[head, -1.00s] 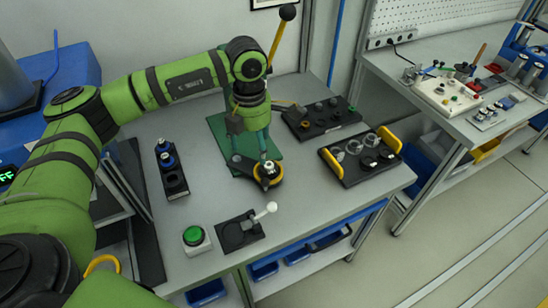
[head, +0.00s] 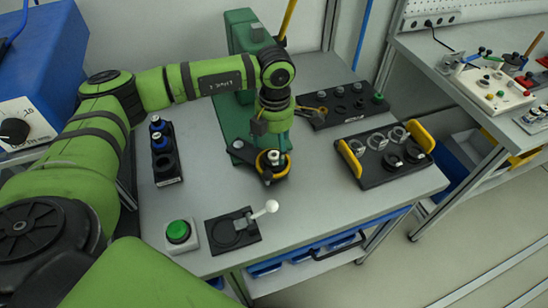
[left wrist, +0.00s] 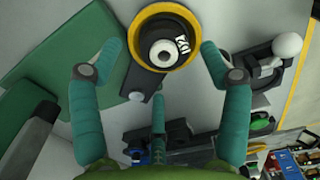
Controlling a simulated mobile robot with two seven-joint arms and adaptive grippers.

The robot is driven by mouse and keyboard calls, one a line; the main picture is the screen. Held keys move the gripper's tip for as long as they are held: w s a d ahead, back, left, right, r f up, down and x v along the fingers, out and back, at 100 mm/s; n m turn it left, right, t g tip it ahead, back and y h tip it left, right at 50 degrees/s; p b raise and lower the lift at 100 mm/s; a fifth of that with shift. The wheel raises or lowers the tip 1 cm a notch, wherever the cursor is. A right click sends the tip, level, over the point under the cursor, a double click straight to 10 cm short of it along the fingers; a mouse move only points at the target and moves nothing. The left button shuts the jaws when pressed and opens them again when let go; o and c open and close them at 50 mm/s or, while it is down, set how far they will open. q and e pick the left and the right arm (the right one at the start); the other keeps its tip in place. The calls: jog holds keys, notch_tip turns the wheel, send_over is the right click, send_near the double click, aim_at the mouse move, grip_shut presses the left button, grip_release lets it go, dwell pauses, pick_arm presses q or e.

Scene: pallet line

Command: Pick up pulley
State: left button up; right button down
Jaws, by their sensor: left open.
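The pulley seems to be the round piece with a yellow rim, dark face and pale hub (head: 272,160). It sits on a dark arm-like holder at the front of the green press-like stand (head: 238,110). In the left wrist view the yellow-rimmed piece (left wrist: 188,58) is at the top centre, with a small patterned label beside its hub. My left gripper (head: 270,142) is just above and behind it, pointing down. In the left wrist view its teal fingers (left wrist: 160,53) are spread, one on each side of the piece, with nothing clamped. My right gripper is out of view.
A black tray with yellow handles (head: 372,178) holds several rings at right. Behind it is a black rack (head: 325,117). A black holder with blue-topped parts (head: 170,172) is at left. A green button (head: 178,231) and a white-knobbed lever fixture (head: 232,232) are in front.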

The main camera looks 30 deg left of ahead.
aim_at(274, 155)
pick_arm(q)
jog(key=f, duration=0.1)
jog(key=f+p, duration=0.1)
jog(key=f, duration=0.1)
jog(key=shift+s+f, duration=0.2)
jog(key=shift+s, duration=0.15)
jog(key=shift+f, duration=0.25)
jog(key=shift+w, duration=0.1)
jog(key=c, duration=1.3)
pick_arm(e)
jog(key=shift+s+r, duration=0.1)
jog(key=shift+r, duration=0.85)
pick_arm(q)
jog(key=shift+r, duration=0.15)
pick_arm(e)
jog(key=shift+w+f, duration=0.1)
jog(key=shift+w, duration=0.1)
